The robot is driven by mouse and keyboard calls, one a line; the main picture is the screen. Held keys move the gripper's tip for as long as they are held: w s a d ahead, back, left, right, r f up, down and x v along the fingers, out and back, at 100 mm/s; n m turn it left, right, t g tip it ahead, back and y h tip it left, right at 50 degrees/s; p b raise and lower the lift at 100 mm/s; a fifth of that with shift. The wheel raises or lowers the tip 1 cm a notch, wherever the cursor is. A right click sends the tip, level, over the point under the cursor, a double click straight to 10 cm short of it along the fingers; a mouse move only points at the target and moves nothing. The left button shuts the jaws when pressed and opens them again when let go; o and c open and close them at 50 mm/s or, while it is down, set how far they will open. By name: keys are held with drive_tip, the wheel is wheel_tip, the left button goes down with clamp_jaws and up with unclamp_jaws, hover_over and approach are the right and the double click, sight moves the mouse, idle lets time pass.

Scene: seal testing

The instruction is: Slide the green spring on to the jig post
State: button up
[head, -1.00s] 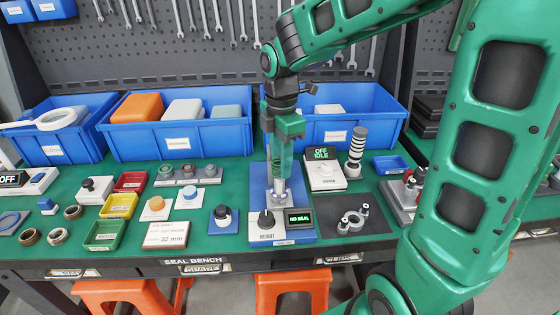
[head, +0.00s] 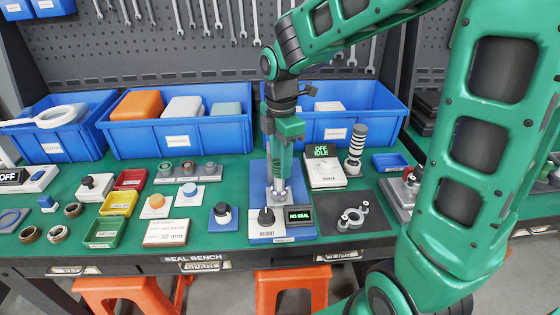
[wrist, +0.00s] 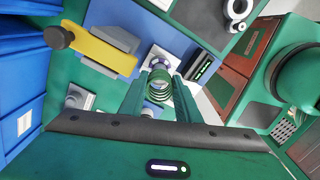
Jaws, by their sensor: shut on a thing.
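My gripper (wrist: 159,98) is shut on the green spring (wrist: 159,88), a coil seen nearly end-on between the two fingers in the wrist view. In the head view my gripper (head: 279,175) points straight down over the jig post (head: 279,188), which stands on the blue and white jig (head: 258,212). In the wrist view the pale post base with a purple ring (wrist: 160,63) shows just beyond the spring, roughly in line with it. The fingers and coil hide the post's top, so I cannot tell whether the spring is around it.
A yellow lever (wrist: 98,52) lies beside the post in the wrist view. A white "OFF IDLE" unit (head: 323,172) and a striped stack (head: 355,148) stand close on the right.

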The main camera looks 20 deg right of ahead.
drive_tip(key=shift+f, duration=0.15)
drive_tip(key=o, duration=1.2)
drive_tip(key=shift+c, duration=0.2)
wheel_tip(320, 180, up, 7)
idle(0.7)
idle(0.3)
